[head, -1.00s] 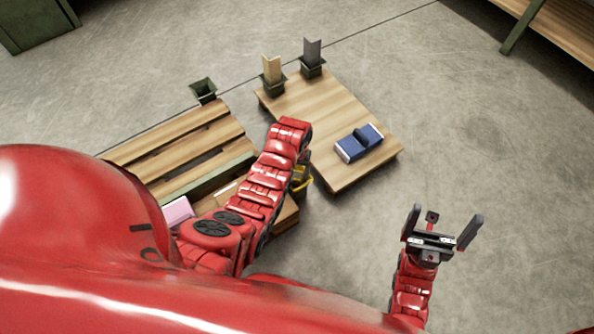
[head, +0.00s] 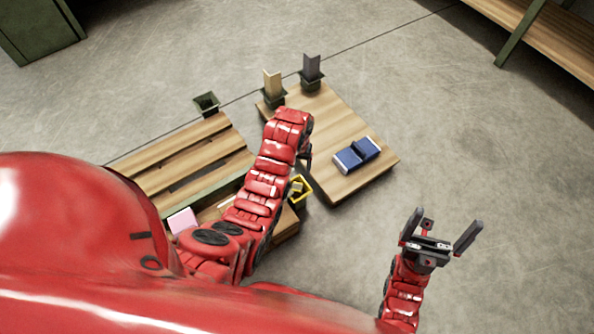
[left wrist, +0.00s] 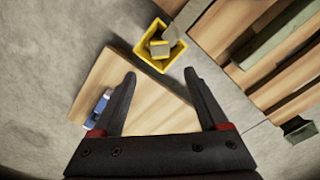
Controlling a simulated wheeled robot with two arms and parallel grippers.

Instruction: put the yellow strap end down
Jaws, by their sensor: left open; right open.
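I cannot make out a yellow strap end in any view. The clearly yellow thing is a small open bin (head: 301,188), which also shows in the left wrist view (left wrist: 147,54) with a few greyish and yellowish blocks inside. My left gripper (head: 308,158) is mostly hidden behind its own arm in the head view. In the left wrist view its fingers (left wrist: 161,80) are spread with nothing between them, over the low wooden platform (left wrist: 155,112). My right gripper (head: 441,229) is open and empty above bare floor.
The platform (head: 330,115) bears a blue item (head: 357,155); a tan upright piece (head: 272,83) and a dark one (head: 312,67) stand in holders at its far end. A slatted bench (head: 175,155) with a pink item (head: 182,220) is left.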

